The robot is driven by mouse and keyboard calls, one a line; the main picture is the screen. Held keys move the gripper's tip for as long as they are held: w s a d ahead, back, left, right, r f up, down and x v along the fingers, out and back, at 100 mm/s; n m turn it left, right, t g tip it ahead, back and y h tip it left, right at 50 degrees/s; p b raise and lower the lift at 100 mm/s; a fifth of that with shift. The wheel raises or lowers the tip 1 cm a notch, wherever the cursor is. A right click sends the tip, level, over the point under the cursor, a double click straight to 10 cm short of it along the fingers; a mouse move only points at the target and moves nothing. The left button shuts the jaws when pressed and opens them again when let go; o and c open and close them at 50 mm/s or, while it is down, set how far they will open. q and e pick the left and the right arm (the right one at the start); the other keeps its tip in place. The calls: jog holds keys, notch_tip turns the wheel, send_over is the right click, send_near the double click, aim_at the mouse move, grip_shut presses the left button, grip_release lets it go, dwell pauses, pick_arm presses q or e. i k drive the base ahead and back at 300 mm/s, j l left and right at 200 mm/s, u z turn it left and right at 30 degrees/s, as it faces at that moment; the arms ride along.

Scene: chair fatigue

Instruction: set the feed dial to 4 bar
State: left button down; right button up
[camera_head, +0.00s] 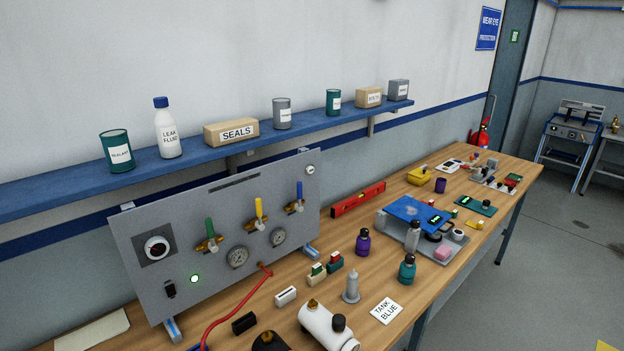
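The grey control panel (190,275) stands tilted on the wooden bench at the left. A second small round knob or gauge (310,169) is at the panel's top right corner. I cannot tell from labels which is the feed dial. Two round gauges sit lower on the panel, the left one (237,257) and the right one (278,237). Neither of my grippers is in view.
Green (210,232), yellow (260,212) and blue (299,195) valve levers stick out of the panel. A red hose (228,310) runs down from it. A white tank (325,328) and several bottles crowd the bench in front. A blue shelf (200,161) overhangs behind.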

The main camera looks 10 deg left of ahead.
aim_at(157, 247)
jog(key=i+j+u, duration=0.1)
jog(key=u, duration=0.3)
jog(key=i+j+u, duration=0.1)
jog(key=u, duration=0.35)
jog(key=i+u, duration=0.15)
jog(key=u, duration=0.25)
jog(key=i+u, duration=0.15)
jog(key=u, duration=0.25)
jog(key=i+u, duration=0.1)
jog(key=u, duration=0.35)
